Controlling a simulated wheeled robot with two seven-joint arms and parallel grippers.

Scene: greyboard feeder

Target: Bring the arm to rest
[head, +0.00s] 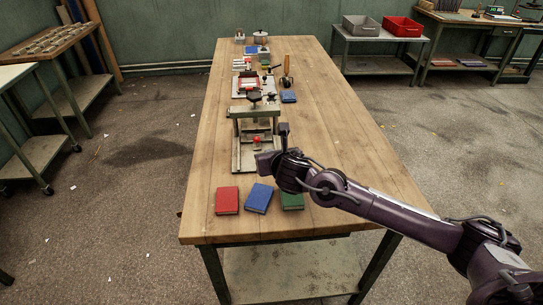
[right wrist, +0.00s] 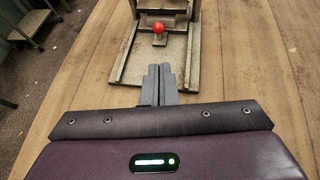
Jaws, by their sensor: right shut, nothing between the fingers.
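My right arm (head: 400,212) reaches in from the right over the near half of the wooden table (head: 335,130). My right gripper (right wrist: 158,72) is shut and empty, its two grey fingers pressed together. In the head view the gripper shows just in front of the greyboard feeder (head: 237,150). In the right wrist view the fingers point at the front of the feeder base (right wrist: 122,68), and the feeder's red knob (right wrist: 158,27) is beyond the tips. Whether the fingers touch the base cannot be told. My left gripper is not in view.
A red block (head: 227,200), a blue block (head: 259,198) and a partly hidden green block (head: 292,201) lie near the front edge. The table's right side is mostly clear. Side shelves hold grey and red bins (head: 403,26).

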